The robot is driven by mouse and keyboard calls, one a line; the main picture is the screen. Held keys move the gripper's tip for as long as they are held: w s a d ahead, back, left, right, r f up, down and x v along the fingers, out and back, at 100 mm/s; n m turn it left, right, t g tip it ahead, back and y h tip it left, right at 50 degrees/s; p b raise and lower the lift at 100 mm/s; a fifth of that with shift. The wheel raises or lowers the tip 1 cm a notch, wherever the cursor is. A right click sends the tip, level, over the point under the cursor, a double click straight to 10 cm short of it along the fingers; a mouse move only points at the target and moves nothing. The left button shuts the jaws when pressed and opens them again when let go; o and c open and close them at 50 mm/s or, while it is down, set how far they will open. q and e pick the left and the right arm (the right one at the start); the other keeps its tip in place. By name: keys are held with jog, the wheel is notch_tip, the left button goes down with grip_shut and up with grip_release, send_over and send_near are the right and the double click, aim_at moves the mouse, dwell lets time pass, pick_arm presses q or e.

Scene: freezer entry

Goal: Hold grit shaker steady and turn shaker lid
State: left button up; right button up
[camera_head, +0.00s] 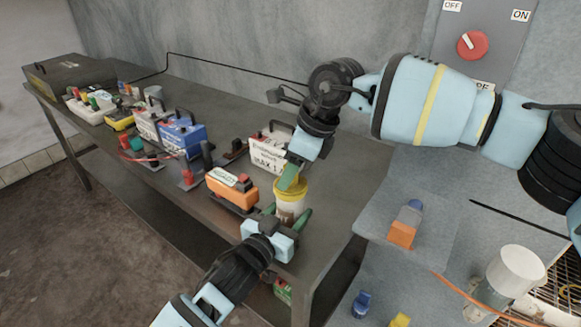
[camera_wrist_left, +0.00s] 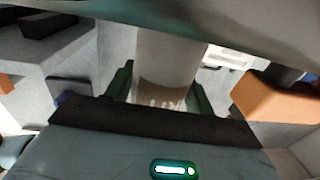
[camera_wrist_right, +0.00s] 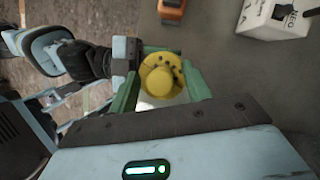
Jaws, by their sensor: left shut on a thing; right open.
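The grit shaker (camera_head: 289,206) stands upright near the right end of the dark bench, a pale cylinder with a yellow lid. My left gripper (camera_head: 287,220) is shut on the shaker's body from the front, its green fingers on either side. In the left wrist view the pale body (camera_wrist_left: 165,65) stands between the fingers. My right gripper (camera_head: 291,178) comes down from above at the lid and is open. In the right wrist view the yellow lid (camera_wrist_right: 161,76), with dark holes and a raised knob, lies between its green fingers. I cannot tell if they touch it.
An orange device (camera_head: 232,188) sits just left of the shaker, and a white labelled box (camera_head: 270,150) stands behind it. A blue battery (camera_head: 182,137) and other items fill the bench further left. A switch panel (camera_head: 485,40) with a red knob is on the wall.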

jog(key=shift+f, duration=0.1)
jog(key=c, duration=1)
